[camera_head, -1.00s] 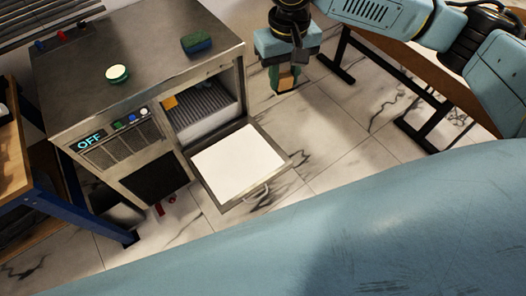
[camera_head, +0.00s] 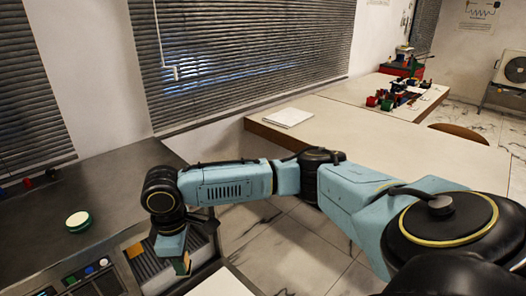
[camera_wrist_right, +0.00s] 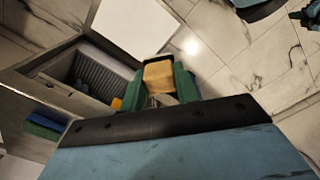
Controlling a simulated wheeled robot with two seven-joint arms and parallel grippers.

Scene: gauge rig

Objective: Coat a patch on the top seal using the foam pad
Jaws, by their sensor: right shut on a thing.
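My right gripper (camera_head: 183,262) points down beside the open chamber of a steel cabinet (camera_head: 105,190). Its green fingers (camera_wrist_right: 183,82) are shut on a tan block, which looks like the foam pad (camera_wrist_right: 158,76). A round tin with a pale top and green side (camera_head: 77,221) stands on the cabinet top. The chamber (camera_wrist_right: 90,72) has a ribbed grey inside and a white panel door (camera_wrist_right: 135,22) swung open. I cannot make out the top seal. A dark green part at the right wrist view's upper right edge may be my left gripper (camera_wrist_right: 308,14); its jaws are unclear.
A pale table (camera_head: 390,140) with a white paper stack (camera_head: 288,117) stands behind my arm. Coloured bins (camera_head: 385,102) stand farther back. Tiled floor lies between.

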